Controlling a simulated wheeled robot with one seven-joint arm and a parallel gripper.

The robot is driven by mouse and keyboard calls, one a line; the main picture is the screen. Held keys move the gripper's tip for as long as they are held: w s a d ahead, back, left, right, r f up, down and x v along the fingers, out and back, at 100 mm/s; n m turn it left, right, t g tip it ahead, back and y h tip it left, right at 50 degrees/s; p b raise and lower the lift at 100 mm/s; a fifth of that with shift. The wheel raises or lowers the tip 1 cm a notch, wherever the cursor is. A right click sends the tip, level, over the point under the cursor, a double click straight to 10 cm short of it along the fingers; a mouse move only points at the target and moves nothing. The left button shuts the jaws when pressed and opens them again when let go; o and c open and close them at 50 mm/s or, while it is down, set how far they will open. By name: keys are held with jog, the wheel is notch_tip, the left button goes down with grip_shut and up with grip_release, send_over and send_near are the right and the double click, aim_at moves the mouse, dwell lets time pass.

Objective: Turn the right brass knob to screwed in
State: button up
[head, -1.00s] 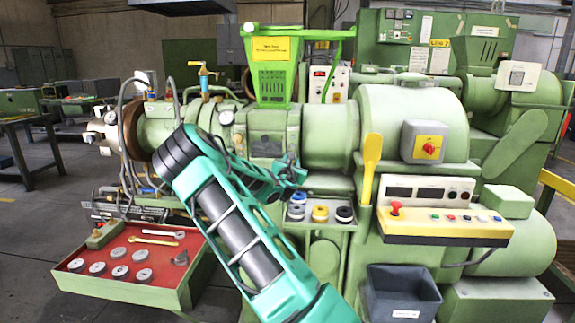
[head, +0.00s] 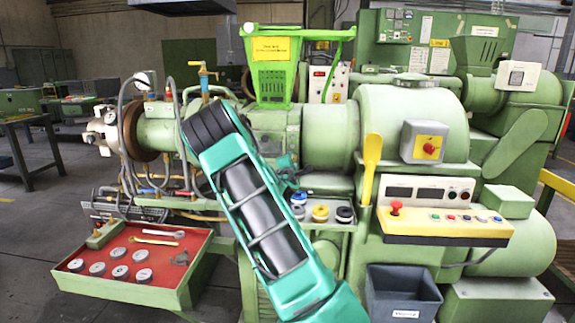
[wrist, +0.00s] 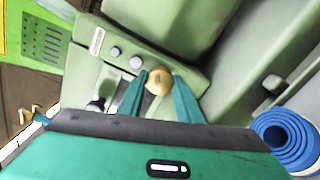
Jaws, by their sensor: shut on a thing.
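A round brass knob (wrist: 158,83) stands on a green panel (wrist: 190,67) in the wrist view. It is the rightmost of a row, with two smaller grey knobs (wrist: 115,51) to its upper left. My gripper (wrist: 160,80) has one teal finger on each side of the brass knob and is shut on it. How far the knob is screwed in cannot be told. In the head view my arm hides the knob, and only a bit of the teal gripper shows beside the arm.
Blue rings (wrist: 285,140) lie to the right in the wrist view. In the head view a small shelf with coloured rings (head: 320,213) is right of my arm. A red tray (head: 135,258) with grey discs is at the left, and a dark bin (head: 402,295) at the lower right.

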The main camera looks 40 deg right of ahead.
jog(key=m, duration=2.4)
jog(key=shift+s+f+m, duration=0.1)
jog(key=shift+f+m, duration=0.3)
jog(key=o, duration=1)
jog(key=shift+o, duration=0.2)
jog(key=shift+r, duration=0.1)
jog(key=shift+r, duration=0.1)
